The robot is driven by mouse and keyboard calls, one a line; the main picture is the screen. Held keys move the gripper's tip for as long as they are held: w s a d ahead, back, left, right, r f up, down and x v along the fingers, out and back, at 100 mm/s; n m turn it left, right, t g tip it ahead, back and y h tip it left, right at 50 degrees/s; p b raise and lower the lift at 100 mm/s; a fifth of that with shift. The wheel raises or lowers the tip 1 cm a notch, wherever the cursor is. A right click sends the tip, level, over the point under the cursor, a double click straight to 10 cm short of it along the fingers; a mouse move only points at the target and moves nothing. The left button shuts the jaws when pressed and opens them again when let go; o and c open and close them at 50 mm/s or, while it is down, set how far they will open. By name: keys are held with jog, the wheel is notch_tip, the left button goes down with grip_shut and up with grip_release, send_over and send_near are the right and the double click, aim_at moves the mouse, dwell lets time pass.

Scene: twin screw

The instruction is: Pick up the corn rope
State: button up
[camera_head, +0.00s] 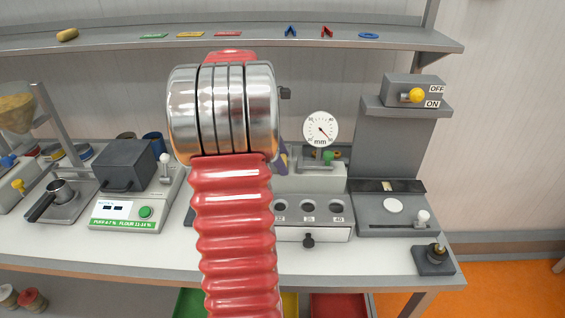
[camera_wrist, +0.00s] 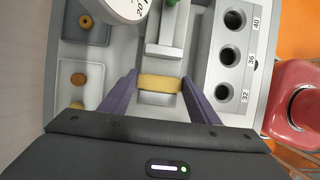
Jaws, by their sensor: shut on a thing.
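The corn rope (camera_wrist: 160,83) is a short tan-yellow roll lying crosswise in the wrist view. My gripper (camera_wrist: 158,76) has its two purple fingers at the ends of the roll and is shut on it. A pale block and a grey channel lie below and behind the roll; I cannot tell whether it still touches them. In the head view my red arm hides the roll and most of the gripper; only a bit of purple finger shows beside the arm.
A dial gauge (camera_head: 320,129) stands behind a block with holes marked 32, 36 and 40 (camera_wrist: 229,55). Trays with small round pieces (camera_wrist: 79,82) lie at left in the wrist view. A switch stand (camera_head: 392,150) is at right, a scale (camera_head: 128,212) at left. A shelf (camera_head: 260,38) runs above.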

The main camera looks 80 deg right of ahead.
jog(key=shift+r, duration=0.1)
jog(key=shift+r, duration=1.6)
jog(key=shift+a+r, duration=0.1)
jog(key=shift+a, duration=0.05)
jog(key=s+a, duration=0.1)
jog(key=a, duration=0.4)
jog(key=s+a, duration=0.1)
jog(key=a, duration=0.5)
jog(key=s+a, duration=0.2)
jog(key=a, duration=0.4)
jog(key=shift+a, duration=0.15)
